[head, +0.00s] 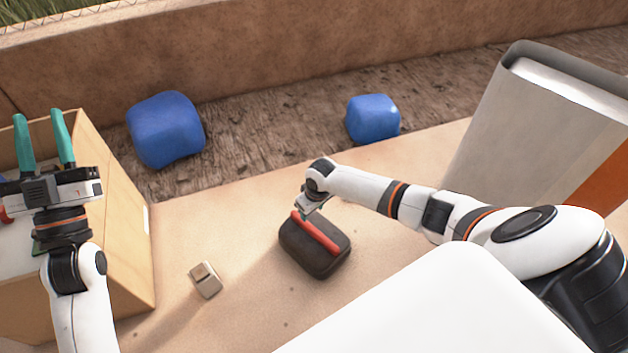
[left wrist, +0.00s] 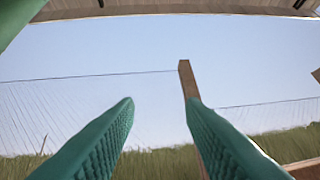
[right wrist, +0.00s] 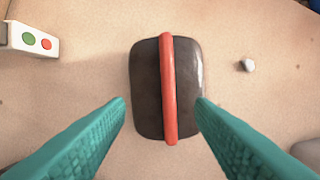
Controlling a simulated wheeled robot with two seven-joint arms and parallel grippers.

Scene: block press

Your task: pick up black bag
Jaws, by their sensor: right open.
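The black bag (head: 313,258) is a dark rounded block with a red strip along its top. It lies on the sandy floor in the middle of the head view. In the right wrist view the black bag (right wrist: 147,90) is ahead, between the lines of the two teal fingers.
A small beige box (head: 205,280) lies left of the bag; a box with green and red buttons (right wrist: 30,41) shows in the right wrist view. A wooden crate (head: 125,240) stands left, a large grey block (head: 530,135) right. Two blue blocks (head: 166,130) (head: 373,118) lie behind.

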